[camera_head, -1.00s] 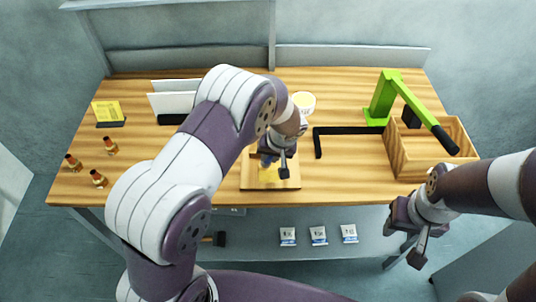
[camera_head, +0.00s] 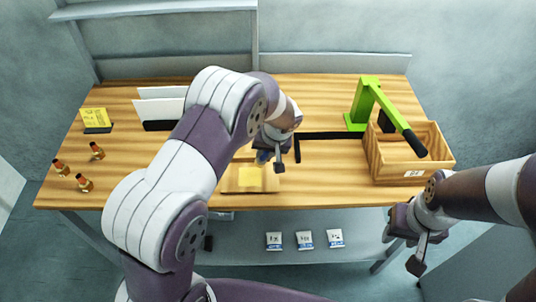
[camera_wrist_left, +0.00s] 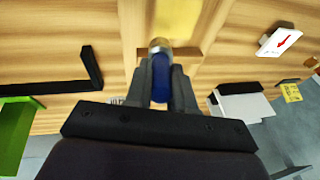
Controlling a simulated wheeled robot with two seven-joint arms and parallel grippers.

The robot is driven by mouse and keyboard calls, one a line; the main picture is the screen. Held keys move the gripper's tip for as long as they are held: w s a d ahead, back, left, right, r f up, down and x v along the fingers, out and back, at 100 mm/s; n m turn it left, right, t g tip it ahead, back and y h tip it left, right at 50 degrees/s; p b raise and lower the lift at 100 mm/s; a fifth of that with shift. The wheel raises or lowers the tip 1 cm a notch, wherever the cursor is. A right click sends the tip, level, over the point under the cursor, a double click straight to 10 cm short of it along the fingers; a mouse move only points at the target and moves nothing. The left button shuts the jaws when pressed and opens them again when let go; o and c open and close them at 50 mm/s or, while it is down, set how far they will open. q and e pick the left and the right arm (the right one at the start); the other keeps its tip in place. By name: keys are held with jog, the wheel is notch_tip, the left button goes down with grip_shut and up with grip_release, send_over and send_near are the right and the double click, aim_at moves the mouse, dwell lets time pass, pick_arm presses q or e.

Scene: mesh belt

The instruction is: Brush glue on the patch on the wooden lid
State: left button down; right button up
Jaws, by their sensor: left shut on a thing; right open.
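The wooden lid (camera_head: 232,184) lies flat near the table's front edge, with a yellow patch (camera_head: 250,177) on it. The patch also shows at the top of the left wrist view (camera_wrist_left: 190,12). My left gripper (camera_head: 277,160) is at the back right of the patch and shut on a blue-handled brush (camera_wrist_left: 160,82) with a metal collar. The bristles are hard to make out, and I cannot tell whether they touch anything. My right gripper (camera_head: 412,240) is open and empty in front of the table's right part. No glue pot is clearly visible now.
A wooden crate (camera_head: 408,176) and a green stand with a lever (camera_head: 366,102) are at the right. White panels (camera_head: 160,106), a yellow card (camera_head: 95,118) and several small bottles (camera_head: 85,183) are at the left. Packets (camera_head: 305,239) lie on the lower shelf.

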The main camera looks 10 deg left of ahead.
pick_arm(q)
jog(key=r, duration=0.1)
jog(key=r+p, duration=0.1)
jog(key=r, duration=0.1)
jog(key=shift+w+d, duration=0.1)
jog(key=shift+d, duration=0.15)
jog(key=shift+r+p, duration=0.5)
jog(key=shift+p, duration=0.1)
jog(key=shift+a+r, duration=0.1)
jog(key=shift+r, duration=0.05)
pick_arm(e)
jog(key=r, duration=0.1)
jog(key=d, duration=0.1)
jog(key=r, duration=0.1)
jog(key=shift+s+d+r, duration=0.15)
jog(key=shift+s+r, duration=0.15)
jog(key=shift+w, duration=0.1)
jog(key=shift+f, duration=0.1)
